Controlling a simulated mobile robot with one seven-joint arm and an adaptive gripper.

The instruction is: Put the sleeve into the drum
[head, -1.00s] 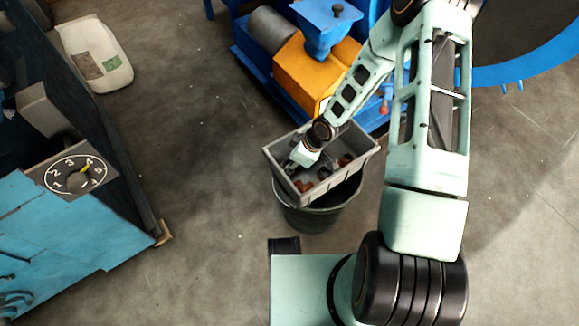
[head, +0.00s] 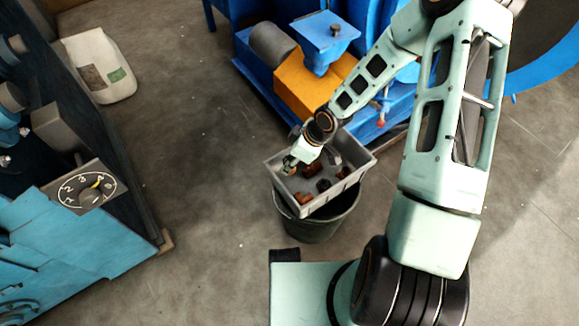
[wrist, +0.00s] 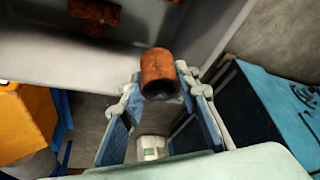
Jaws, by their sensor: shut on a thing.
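The sleeve (wrist: 158,70) is a short rusty-brown tube with a dark hollow end. My gripper (wrist: 160,82) is shut on it, with one finger on each side in the wrist view. In the head view my gripper (head: 291,162) is at the left back side of the grey crate (head: 342,190), and the sleeve is a small brown patch at its tip. The height above the crate is hard to tell. A large dark round opening with a blue rim (head: 545,76), apparently the drum, is at the upper right, partly behind my arm.
The crate sits on a dark bucket (head: 320,228) and holds several rusty and dark parts. A blue machine with an orange housing (head: 300,84) stands behind it. A blue cabinet with a dial (head: 88,190) is at left, a white sack (head: 100,65) behind. Open floor lies between.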

